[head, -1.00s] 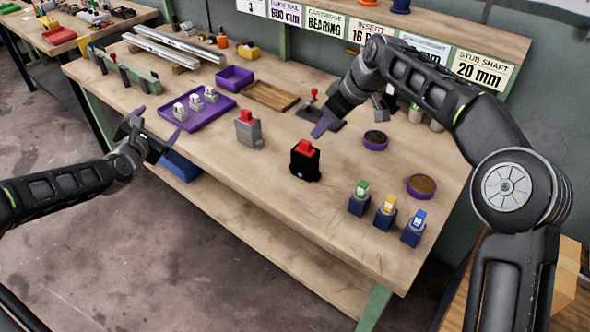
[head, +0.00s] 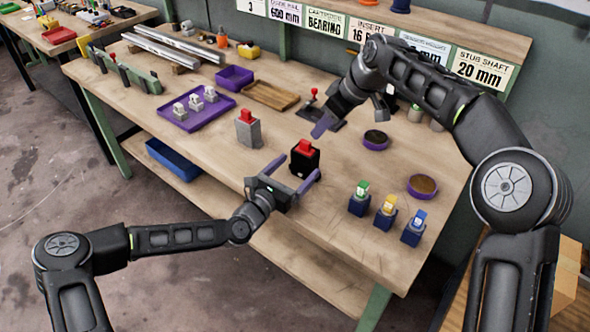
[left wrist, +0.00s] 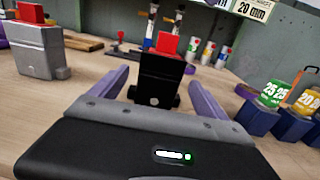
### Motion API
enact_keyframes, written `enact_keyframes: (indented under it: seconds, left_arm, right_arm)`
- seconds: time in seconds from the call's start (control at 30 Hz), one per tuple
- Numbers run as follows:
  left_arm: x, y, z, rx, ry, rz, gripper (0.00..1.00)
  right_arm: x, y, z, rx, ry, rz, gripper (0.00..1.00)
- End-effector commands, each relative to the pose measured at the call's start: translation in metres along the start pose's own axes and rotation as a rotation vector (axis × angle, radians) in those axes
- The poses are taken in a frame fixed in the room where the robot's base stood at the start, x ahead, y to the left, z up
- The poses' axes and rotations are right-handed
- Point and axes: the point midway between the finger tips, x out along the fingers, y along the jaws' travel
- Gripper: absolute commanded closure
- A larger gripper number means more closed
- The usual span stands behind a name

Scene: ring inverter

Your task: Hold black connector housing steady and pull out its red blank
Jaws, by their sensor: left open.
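The black connector housing (head: 304,166) stands upright on the workbench (head: 239,172) with the red blank (head: 304,147) in its top. In the left wrist view the housing (left wrist: 161,76) and its red blank (left wrist: 168,43) are straight ahead, seen between the fingers. My left gripper (head: 292,170) is open, its purple fingers on either side of the housing at its near side; I cannot tell whether they touch it. My right gripper (head: 322,128) is above the bench just behind and right of the housing, apart from it. Its finger opening is hard to make out.
A grey housing with a red blank (head: 248,130) stands left of the black one. Green, yellow and blue inserts in dark blue holders (head: 386,212) stand at the right. A purple tray (head: 190,122) holds grey parts. Round purple-rimmed dishes (head: 421,186) lie behind right.

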Motion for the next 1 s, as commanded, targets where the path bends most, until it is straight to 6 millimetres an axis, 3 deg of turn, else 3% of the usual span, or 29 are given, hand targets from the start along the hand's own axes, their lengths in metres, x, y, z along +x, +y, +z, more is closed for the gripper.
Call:
enact_keyframes:
  seconds: [0.47, 1.0]
  left_arm:
    - [0.004, 0.0, -0.002, -0.004, -0.003, 0.002, 0.14]
    - [0.071, 0.0, -0.002, -0.004, -0.002, 0.002, 0.14]
  right_arm:
    - [0.0, 0.0, 0.0, 0.0, 0.0, 0.0, 0.64]
    - [0.0, 0.0, 0.0, 0.0, 0.0, 0.0, 0.64]
